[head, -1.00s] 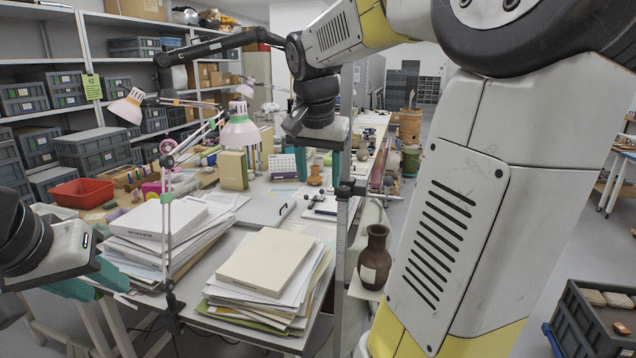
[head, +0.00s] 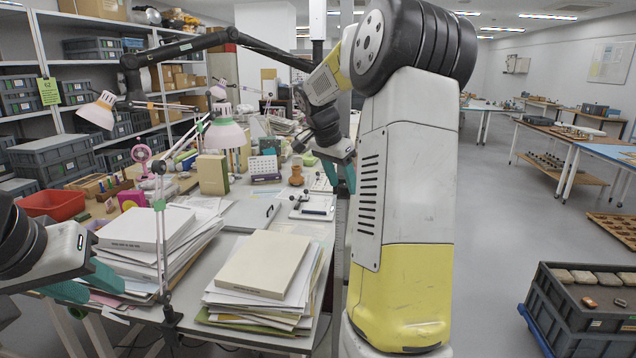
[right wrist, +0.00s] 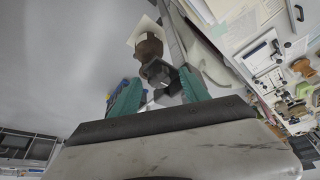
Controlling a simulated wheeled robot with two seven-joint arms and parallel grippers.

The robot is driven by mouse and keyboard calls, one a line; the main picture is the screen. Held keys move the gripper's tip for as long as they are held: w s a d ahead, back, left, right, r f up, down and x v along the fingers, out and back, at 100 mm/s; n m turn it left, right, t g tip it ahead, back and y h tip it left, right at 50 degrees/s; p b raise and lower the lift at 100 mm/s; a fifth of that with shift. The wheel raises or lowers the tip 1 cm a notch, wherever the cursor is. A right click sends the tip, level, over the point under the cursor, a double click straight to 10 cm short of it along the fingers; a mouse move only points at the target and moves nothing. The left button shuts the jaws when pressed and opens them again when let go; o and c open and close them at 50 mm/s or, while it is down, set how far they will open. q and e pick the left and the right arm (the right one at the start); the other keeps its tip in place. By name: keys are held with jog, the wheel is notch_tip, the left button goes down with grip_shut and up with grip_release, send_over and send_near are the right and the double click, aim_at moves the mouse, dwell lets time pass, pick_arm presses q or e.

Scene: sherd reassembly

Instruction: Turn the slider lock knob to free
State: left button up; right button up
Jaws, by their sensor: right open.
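The slider (right wrist: 160,72) is a dark block on a pale post in the right wrist view, between and beyond my right fingertips. I cannot clearly tell its lock knob apart or read its setting. My right gripper (right wrist: 155,88) is open, with a teal finger on each side of the block and no visible grip. In the head view my right gripper (head: 342,176) points down beside the post at the table's right edge. There my arm hides the slider. My left gripper (head: 88,284) is at the lower left, its teal fingers apart and empty.
Paper stacks (head: 262,264) and lamps (head: 226,132) crowd the table. A grey crate (head: 585,305) with sherds stands on the floor at right. Open floor lies beyond my right arm.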

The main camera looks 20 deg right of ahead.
jog(key=shift+d+f, duration=0.1)
jog(key=shift+f, duration=0.1)
jog(key=shift+c, duration=0.2)
grip_shut()
